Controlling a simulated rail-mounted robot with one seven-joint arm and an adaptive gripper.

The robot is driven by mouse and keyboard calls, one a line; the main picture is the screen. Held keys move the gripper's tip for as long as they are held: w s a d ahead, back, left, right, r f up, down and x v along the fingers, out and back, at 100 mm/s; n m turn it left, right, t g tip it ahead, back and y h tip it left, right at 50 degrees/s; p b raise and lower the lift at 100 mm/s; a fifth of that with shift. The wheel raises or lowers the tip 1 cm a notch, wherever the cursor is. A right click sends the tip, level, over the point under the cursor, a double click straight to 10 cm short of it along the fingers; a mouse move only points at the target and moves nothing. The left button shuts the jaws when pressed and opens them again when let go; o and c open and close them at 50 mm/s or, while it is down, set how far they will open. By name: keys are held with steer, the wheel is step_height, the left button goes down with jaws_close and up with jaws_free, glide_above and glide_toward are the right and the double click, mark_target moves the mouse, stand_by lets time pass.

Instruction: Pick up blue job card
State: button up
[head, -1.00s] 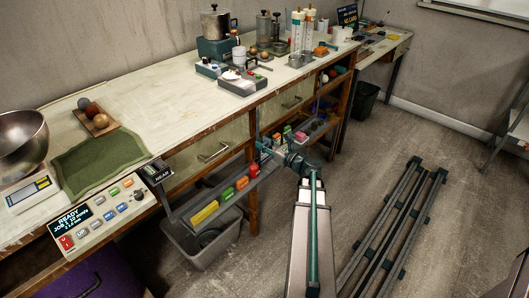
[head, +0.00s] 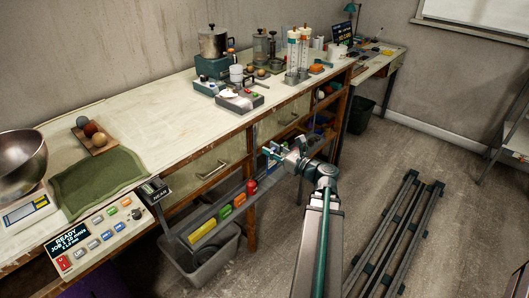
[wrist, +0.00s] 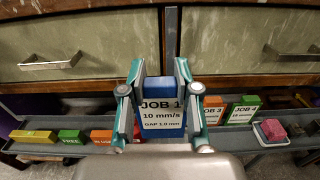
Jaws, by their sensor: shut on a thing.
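The blue job card (wrist: 160,84) is a blue block with a white label reading "JOB 1, 10 mm/s, GAP 1.0 mm". In the wrist view it stands upright between the two fingers of my gripper (wrist: 159,72), which is shut on it. In the head view my gripper (head: 274,152) is in front of the bench drawers, near the long rack. The card is too small there to make out clearly. In the wrist view an orange JOB 3 card (wrist: 212,104) and a green JOB 4 card (wrist: 243,110) stand in the rack, right of my gripper.
The grey rack (head: 215,222) runs below the bench top and holds yellow, green, orange and red blocks. Drawers with metal handles (wrist: 47,62) are behind the card. A grey bin (head: 205,268) stands below the rack. Floor rails (head: 385,240) lie at the right.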

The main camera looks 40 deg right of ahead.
steer(key=s+r+p, duration=0.2)
steer(key=s+p, duration=0.1)
steer(key=s+r+p, duration=0.1)
steer(key=s, duration=0.1)
steer(key=shift+a+p, duration=0.2)
steer(key=shift+p, duration=0.2)
steer(key=s+p, duration=0.1)
steer(key=p, duration=0.7)
steer(key=shift+s+a+r, duration=0.15)
steer(key=shift+s+a+p, duration=0.15)
steer(key=shift+s+p, duration=0.05)
steer(key=shift+p, duration=0.5)
